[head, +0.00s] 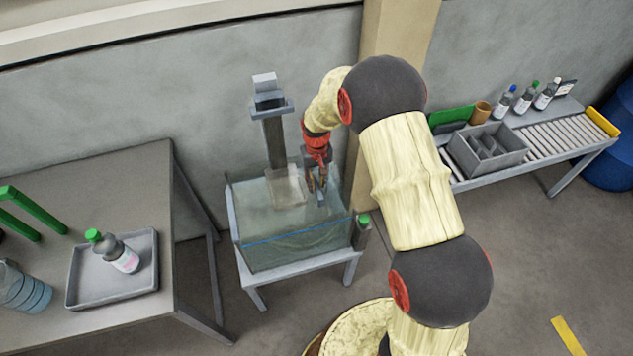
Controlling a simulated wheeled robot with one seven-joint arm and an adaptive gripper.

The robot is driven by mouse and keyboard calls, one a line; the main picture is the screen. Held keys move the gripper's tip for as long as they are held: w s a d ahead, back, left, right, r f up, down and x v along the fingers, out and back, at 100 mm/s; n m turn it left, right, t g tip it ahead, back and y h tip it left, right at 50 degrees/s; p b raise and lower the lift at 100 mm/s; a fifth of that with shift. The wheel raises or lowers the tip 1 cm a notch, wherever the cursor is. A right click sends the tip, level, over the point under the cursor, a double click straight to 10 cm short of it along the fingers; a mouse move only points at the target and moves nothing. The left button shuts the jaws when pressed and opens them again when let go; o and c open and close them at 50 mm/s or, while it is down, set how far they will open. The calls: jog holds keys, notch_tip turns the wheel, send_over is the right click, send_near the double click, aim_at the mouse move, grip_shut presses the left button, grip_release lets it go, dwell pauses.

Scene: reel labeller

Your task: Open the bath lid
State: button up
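The bath (290,243) is a clear, greenish tank with a blue line across its front, standing on a light grey stand. Its top looks covered by a see-through lid (252,197), which seems to lie flat; its edges and any handle are hard to make out. A grey column unit (272,135) rises at the back of the bath, with a pale block below it. My gripper (319,194) points down over the right part of the bath top, close to the lid. Whether it touches the lid is unclear. Its fingers are too small to read as open or shut.
A green-capped bottle (362,230) stands at the bath's right front corner. The left table (130,190) holds a grey tray (85,284) with a bottle (118,252). On the right, a roller bench (560,135) carries a divided box (487,150). The wall is close behind.

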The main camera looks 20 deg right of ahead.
grip_shut()
jog(key=shift+r, duration=0.15)
dwell(0.4)
